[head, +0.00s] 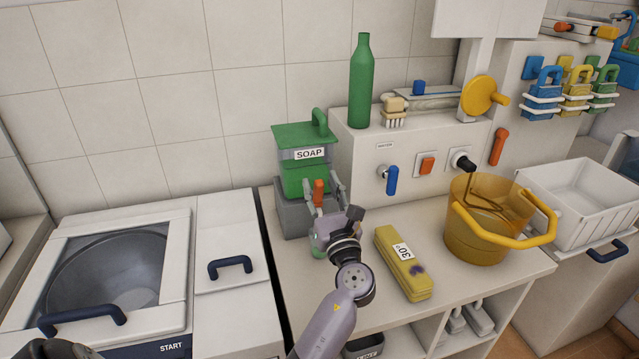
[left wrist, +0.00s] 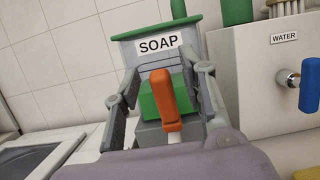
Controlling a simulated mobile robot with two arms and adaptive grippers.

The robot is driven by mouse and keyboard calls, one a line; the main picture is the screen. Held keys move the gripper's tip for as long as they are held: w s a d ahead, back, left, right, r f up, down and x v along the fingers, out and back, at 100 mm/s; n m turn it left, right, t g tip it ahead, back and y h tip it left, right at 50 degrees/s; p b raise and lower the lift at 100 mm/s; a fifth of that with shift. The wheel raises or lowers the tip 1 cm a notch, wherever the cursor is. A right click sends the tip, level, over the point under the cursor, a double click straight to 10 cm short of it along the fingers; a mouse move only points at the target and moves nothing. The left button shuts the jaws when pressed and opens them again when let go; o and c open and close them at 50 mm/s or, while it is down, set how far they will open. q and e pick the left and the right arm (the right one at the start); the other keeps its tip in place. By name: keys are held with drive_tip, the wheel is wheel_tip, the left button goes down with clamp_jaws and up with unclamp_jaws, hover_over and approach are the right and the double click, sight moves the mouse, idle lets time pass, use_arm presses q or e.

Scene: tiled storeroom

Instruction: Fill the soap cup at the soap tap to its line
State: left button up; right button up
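The soap dispenser (head: 303,183) is a green and grey box labelled SOAP on a grey block against the wall; it also shows in the left wrist view (left wrist: 153,62). Its tap has an orange lever (head: 319,192), large in the left wrist view (left wrist: 167,105). My left gripper (head: 325,191) is open, with one finger on each side of the lever and gaps visible between. A pale green shape (head: 318,243), perhaps the soap cup, is below the tap, mostly hidden by my gripper; its line and contents cannot be seen. My right gripper is not in view.
A yellow box marked 30 (head: 402,262) lies right of my left arm. An amber bucket (head: 473,245) stands farther right beside a white basket (head: 585,205). A blue-handled water tap (head: 391,180) is on the panel. A lidded machine (head: 190,320) stands left.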

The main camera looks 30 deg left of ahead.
use_arm(q)
drive_tip(key=v, duration=1)
drive_tip(key=shift+s+d, duration=0.2)
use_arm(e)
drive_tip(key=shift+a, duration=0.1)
use_arm(q)
drive_tip(key=shift+c, duration=0.2)
